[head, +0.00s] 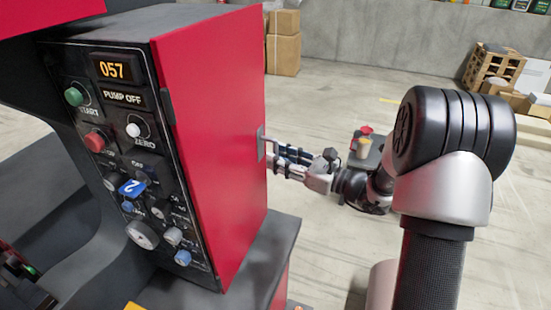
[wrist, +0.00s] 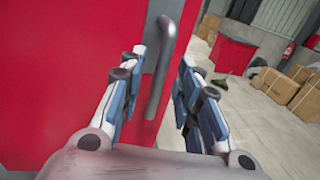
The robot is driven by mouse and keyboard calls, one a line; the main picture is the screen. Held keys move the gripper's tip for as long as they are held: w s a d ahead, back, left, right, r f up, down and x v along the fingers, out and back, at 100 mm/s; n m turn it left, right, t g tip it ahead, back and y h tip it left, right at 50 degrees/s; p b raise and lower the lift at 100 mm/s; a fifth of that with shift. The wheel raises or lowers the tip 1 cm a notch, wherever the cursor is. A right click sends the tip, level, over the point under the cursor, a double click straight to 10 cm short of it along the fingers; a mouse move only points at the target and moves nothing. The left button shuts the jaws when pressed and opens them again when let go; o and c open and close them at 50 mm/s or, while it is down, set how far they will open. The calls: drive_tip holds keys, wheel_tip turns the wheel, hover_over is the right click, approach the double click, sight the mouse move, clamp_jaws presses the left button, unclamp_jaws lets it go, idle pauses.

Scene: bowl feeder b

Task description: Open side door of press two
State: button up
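The press cabinet has a dark control panel (head: 125,160) with a blue tag marked 2. Its red side door (head: 212,130) covers the right face and looks closed. A grey bar handle (wrist: 162,72) stands upright, slightly tilted, on the door in the wrist view. In the head view the handle (head: 262,143) shows small at the door's far edge. My gripper (head: 272,154) reaches it from the right. In the wrist view my gripper (wrist: 158,78) is open, with one finger on each side of the handle. I see gaps beside the handle; contact at the fingertips is unclear.
A dark ledge (head: 262,255) juts out below the door. Cardboard boxes (head: 283,45) stand at the back wall. A small dark stand with red and orange items (head: 364,143) is behind my arm. The floor right of the press is mostly clear.

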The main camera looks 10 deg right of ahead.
drive_tip(key=shift+x, duration=0.9)
clamp_jaws()
